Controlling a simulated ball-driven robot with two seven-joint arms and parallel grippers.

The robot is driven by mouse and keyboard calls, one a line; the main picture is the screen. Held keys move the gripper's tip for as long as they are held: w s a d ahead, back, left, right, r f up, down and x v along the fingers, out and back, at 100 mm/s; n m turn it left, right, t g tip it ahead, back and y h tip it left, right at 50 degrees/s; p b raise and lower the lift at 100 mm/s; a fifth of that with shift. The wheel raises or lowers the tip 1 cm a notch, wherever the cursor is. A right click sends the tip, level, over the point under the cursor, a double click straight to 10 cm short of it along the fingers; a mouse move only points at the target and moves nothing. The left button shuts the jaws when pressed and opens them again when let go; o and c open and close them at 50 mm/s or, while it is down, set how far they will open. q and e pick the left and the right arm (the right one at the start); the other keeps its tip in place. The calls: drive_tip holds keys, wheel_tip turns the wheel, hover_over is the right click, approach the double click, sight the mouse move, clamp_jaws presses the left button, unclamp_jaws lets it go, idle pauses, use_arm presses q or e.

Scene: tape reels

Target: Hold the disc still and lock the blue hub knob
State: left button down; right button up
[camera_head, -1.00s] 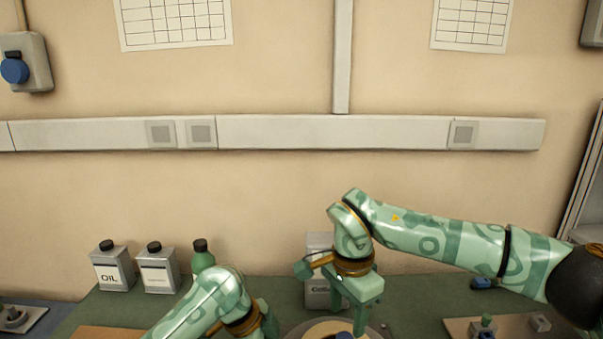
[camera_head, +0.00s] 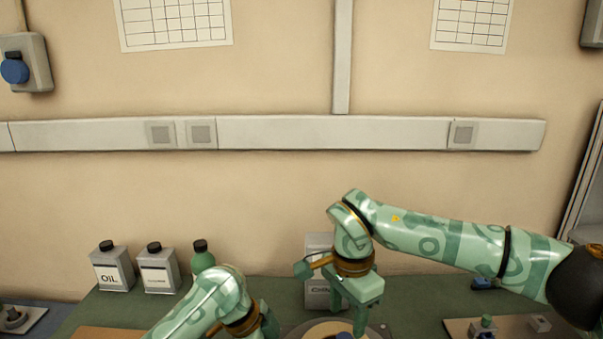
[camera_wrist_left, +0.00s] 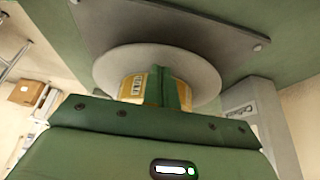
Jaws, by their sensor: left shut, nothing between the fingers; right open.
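The disc (camera_head: 318,330) shows at the bottom edge of the head view, cut off by the frame. My right gripper (camera_head: 349,312) is open, pointing down above the disc and knob. My left gripper (camera_head: 270,326) is left of the disc, partly cut off. In the left wrist view its fingers (camera_wrist_left: 180,92) are shut with nothing between them, in front of a pale round flange (camera_wrist_left: 112,68) and a yellow labelled band (camera_wrist_left: 152,85). Whether they touch is unclear.
A canister (camera_head: 318,292) stands behind my right gripper. Oil cans (camera_head: 112,270) and a green bottle (camera_head: 202,258) stand at the back left. A board with small parts (camera_head: 510,326) lies at the right. The green bench (camera_head: 415,300) is clear between.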

use_arm(q)
drive_tip(key=shift+s+f, duration=0.1)
drive_tip(key=shift+f, duration=0.8)
use_arm(e)
drive_tip(key=shift+r, duration=0.1)
idle(0.8)
